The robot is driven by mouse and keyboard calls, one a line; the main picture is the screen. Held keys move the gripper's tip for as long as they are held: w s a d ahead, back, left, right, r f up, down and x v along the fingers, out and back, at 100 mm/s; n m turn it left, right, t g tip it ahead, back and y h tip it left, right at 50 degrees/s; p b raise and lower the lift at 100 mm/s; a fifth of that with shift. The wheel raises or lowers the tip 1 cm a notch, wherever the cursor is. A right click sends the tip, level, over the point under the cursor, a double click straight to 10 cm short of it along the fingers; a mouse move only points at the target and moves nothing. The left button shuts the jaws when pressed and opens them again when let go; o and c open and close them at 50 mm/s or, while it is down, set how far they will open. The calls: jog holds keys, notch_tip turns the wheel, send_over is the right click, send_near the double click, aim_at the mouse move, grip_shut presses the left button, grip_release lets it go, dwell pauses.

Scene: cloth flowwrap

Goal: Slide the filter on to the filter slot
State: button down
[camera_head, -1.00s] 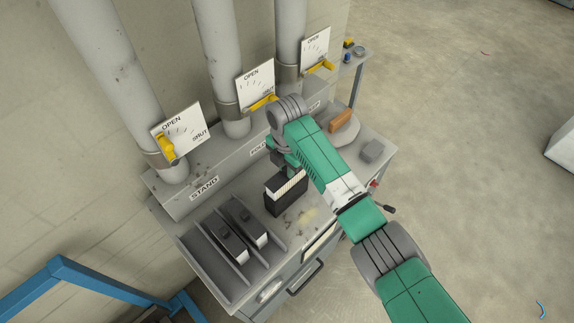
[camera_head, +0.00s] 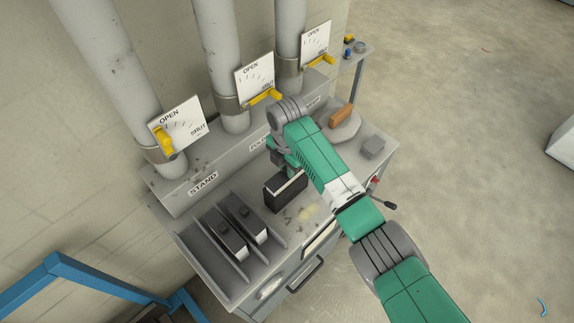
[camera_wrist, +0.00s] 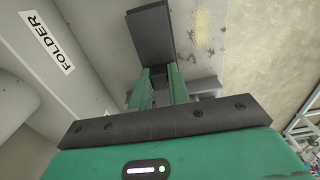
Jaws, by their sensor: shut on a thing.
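A dark box (camera_head: 284,194) stands upright on the bench in front of my arm. A thin pale strip, which I take for the top of the filter (camera_head: 291,184), runs along its upper edge. My gripper (camera_head: 283,166) is just behind and above it, and the arm hides most of the fingers. In the wrist view the two green fingers (camera_wrist: 161,72) close at the near end of a dark block (camera_wrist: 153,34). The gripper is shut on the filter. How deep the filter sits in the dark box, and the slot itself, are hidden.
A grey rack (camera_head: 195,247) holding two dark blocks stands on the bench's left. Pipes with yellow valve handles (camera_head: 262,101) rise behind. A round base with an orange-brown piece (camera_head: 341,117) and a grey block (camera_head: 373,148) lie to the right.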

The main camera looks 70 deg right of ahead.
jog(key=shift+f+b, duration=0.75)
jog(key=shift+f, duration=0.65)
dwell(0.4)
jog(key=c, duration=1.3)
grip_release()
jog(key=shift+o, duration=0.2)
notch_tip(320, 180, up, 8)
jog(key=shift+f, duration=0.1)
